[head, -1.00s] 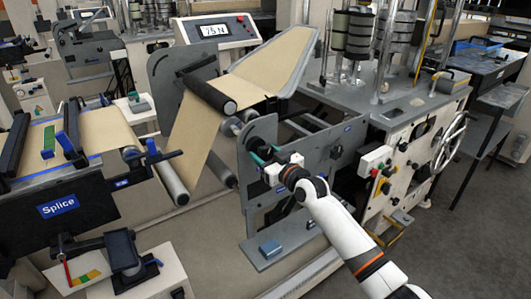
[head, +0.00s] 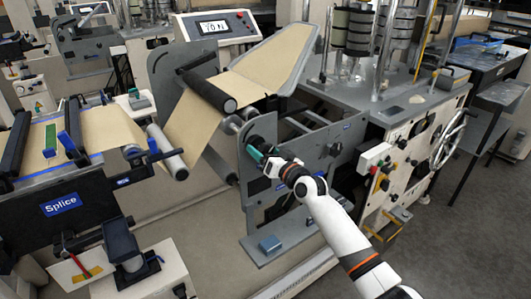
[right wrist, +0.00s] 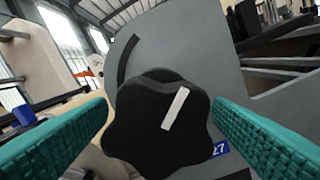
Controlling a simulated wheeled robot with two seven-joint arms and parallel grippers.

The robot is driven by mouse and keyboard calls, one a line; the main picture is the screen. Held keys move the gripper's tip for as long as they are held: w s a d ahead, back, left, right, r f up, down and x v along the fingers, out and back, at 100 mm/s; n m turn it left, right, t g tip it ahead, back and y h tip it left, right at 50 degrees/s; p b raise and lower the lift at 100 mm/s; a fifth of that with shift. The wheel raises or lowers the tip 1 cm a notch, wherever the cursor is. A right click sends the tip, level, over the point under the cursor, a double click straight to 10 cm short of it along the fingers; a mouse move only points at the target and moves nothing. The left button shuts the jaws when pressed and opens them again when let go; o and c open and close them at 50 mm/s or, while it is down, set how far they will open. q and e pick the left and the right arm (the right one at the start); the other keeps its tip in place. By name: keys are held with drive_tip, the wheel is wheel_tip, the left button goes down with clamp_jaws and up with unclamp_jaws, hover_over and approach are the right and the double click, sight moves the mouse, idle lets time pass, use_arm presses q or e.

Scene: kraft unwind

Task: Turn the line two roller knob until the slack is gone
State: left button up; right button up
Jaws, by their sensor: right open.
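The roller knob (right wrist: 150,125) is black and lobed, with a white pointer bar tilted to the upper right. It fills the middle of the right wrist view in front of a grey plate; in the head view my gripper hides it. My right gripper (head: 257,154) is at the near side plate of the roller stand. In the right wrist view its teal fingers (right wrist: 160,112) are open, one on each side of the knob; I cannot tell whether they touch it. The brown kraft web (head: 193,122) runs down from the upper roller (head: 207,90) to a lower grey roller (head: 167,152). My left gripper is out of view.
The splice table (head: 60,204) stands at the left. A tension display (head: 213,27) is behind the stand; its reading is too small to tell. A control panel with buttons (head: 376,158) and a handwheel (head: 448,140) are at the right. Open floor lies at the lower right.

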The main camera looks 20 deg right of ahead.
drive_tip(key=p+v, duration=0.3)
drive_tip(key=v, duration=0.4)
drive_tip(key=shift+p, duration=0.3)
